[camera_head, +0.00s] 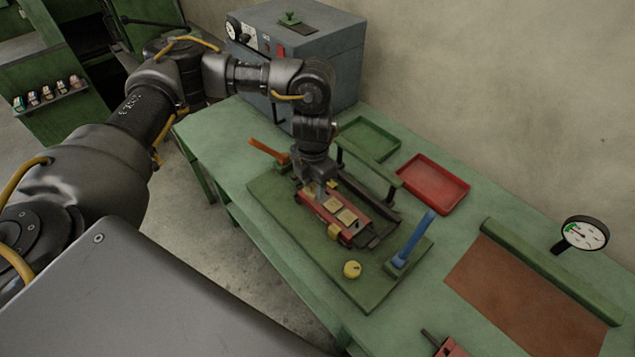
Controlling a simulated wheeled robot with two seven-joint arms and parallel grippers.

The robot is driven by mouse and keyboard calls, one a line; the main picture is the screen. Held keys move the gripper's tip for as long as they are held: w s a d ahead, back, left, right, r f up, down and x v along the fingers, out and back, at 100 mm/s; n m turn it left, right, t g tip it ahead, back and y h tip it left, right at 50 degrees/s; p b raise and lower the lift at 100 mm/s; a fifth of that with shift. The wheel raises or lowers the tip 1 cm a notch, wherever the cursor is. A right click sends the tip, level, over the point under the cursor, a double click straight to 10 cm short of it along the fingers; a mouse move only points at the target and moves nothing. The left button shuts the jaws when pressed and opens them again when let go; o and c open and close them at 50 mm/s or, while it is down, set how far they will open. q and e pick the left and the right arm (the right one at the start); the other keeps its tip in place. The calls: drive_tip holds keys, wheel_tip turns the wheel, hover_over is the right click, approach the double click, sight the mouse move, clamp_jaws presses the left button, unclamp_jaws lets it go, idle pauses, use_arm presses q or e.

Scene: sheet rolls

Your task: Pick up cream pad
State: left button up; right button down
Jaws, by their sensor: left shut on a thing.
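My left gripper (318,188) points down over the red holder (358,238) on the green base plate (380,295). It is shut on a small pad at the holder's far end; the fingers hide most of that pad, and I cannot tell whether it is lifted. Two cream pads lie in a row on the holder beside the gripper: one in the middle (333,205) and one nearer (347,217). My right gripper is not in view.
A blue lever (414,240) and an orange lever (268,151) stand at the plate's ends. A red tray (433,183) and a green tray (368,138) lie behind. A grey machine (330,65) stands at the back left.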

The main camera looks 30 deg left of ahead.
use_arm(q)
drive_tip(key=s+d+r+b, duration=0.1)
drive_tip(key=s+d+r, duration=0.1)
drive_tip(key=s, duration=0.5)
drive_tip(key=shift+s+r, duration=0.3)
drive_tip(key=shift+r, duration=0.3)
idle(0.6)
drive_tip(key=r+m, duration=0.1)
drive_tip(key=m, duration=0.9)
drive_tip(key=s+r+m+b, duration=0.1)
drive_tip(key=m, duration=1)
drive_tip(key=s+d+m, duration=0.1)
drive_tip(key=m, duration=1)
drive_tip(key=shift+d+r+b, duration=0.1)
drive_tip(key=shift+r+b, duration=0.3)
